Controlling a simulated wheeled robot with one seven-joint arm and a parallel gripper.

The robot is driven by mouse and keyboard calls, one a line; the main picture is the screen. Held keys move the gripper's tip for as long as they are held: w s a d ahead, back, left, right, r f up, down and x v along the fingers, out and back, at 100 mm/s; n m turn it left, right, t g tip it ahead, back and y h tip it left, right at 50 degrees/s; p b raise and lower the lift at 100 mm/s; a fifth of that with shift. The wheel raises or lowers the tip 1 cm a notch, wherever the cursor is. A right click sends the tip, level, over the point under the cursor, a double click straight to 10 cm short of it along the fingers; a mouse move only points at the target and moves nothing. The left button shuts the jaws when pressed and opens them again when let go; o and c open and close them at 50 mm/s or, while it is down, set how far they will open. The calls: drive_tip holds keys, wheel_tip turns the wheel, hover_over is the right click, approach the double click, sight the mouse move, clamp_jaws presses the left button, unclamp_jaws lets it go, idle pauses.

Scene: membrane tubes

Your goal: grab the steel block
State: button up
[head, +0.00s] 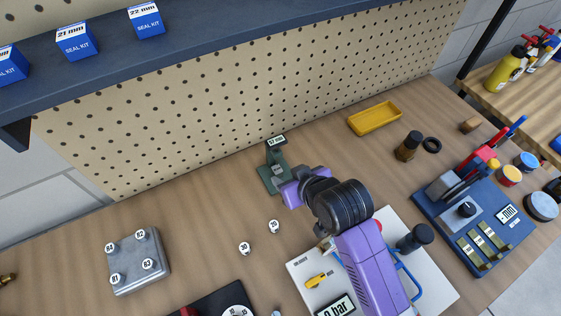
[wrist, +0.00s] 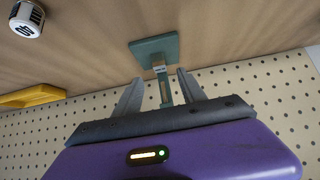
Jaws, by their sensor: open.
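A small grey metal piece (head: 278,170) sits at a green stand (head: 268,181) with a display on top, near the pegboard. The stand also shows in the wrist view (wrist: 147,50), with a small pale piece (wrist: 160,69) at its upright. My gripper (wrist: 157,84) is open, its two fingers spread on either side of the stand's upright in that view; I cannot tell whether they touch it. In the head view my purple gripper (head: 303,188) is just right of the stand, its fingers mostly hidden. A larger grey metal block (head: 137,271) with several numbered round caps lies at the left.
Two white numbered caps (head: 244,248) lie on the wooden bench left of my arm. A yellow tray (head: 375,117) is behind, near the pegboard. A white board (head: 305,277) lies under my arm, and a blue tool panel (head: 426,203) is at the right. The bench between block and stand is mostly clear.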

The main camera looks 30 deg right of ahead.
sight(278, 171)
drive_tip(key=shift+p+x, duration=0.45)
drive_tip(key=shift+x, duration=3.45)
clamp_jaws()
